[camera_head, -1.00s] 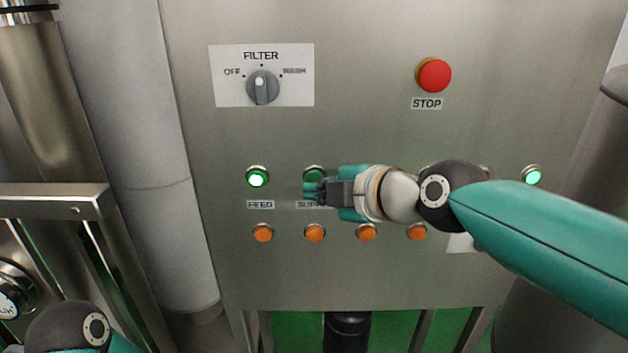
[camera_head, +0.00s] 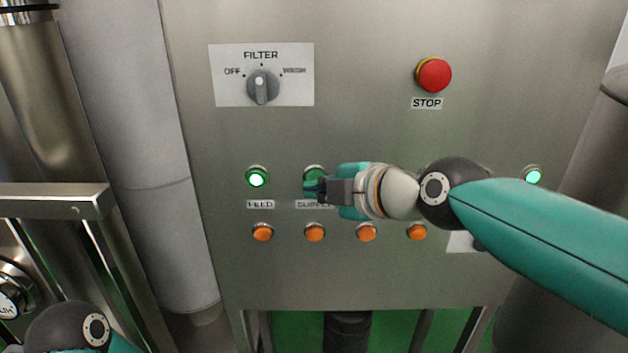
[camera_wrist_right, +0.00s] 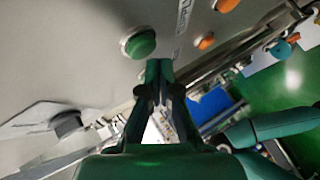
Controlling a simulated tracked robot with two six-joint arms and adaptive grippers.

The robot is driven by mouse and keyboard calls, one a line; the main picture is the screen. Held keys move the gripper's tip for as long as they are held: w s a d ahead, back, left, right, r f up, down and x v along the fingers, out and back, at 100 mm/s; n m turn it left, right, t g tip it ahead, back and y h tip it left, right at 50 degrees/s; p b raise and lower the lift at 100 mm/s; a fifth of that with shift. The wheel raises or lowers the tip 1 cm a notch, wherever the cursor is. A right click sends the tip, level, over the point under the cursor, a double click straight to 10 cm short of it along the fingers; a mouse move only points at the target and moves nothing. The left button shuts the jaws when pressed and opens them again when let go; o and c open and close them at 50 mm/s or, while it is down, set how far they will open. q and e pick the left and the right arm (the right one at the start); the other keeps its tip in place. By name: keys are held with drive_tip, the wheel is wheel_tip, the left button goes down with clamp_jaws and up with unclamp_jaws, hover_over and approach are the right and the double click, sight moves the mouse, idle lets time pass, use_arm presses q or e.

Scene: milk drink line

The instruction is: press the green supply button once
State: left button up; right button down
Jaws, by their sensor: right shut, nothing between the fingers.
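The green supply button (camera_head: 314,174) sits on the steel panel above a label partly covered by my gripper. It is dark green and unlit. My right gripper (camera_head: 310,189) is shut and empty, with its fingertips over the lower part of the button in the head view. In the right wrist view a green button (camera_wrist_right: 140,43) stands just beyond the closed fingertips (camera_wrist_right: 159,66), with a small gap in the picture; contact cannot be told. My left arm shows at the lower left of the head view, but its gripper does not.
The lit green feed button (camera_head: 257,178) is left of the supply button. Orange buttons (camera_head: 315,233) run below. The filter knob (camera_head: 262,86) and red stop button (camera_head: 434,76) are higher up. Another lit green button (camera_head: 533,175) is at the right. My right arm covers the panel between.

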drive_tip(key=shift+w, duration=0.35)
drive_tip(key=shift+w+b, duration=0.35)
drive_tip(key=shift+w, duration=0.05)
idle(0.7)
drive_tip(key=shift+s, duration=0.1)
drive_tip(key=shift+s+b, duration=0.35)
drive_tip(key=shift+s, duration=0.4)
drive_tip(key=s+b, duration=0.1)
drive_tip(key=s, duration=0.4)
idle(0.5)
idle(0.4)
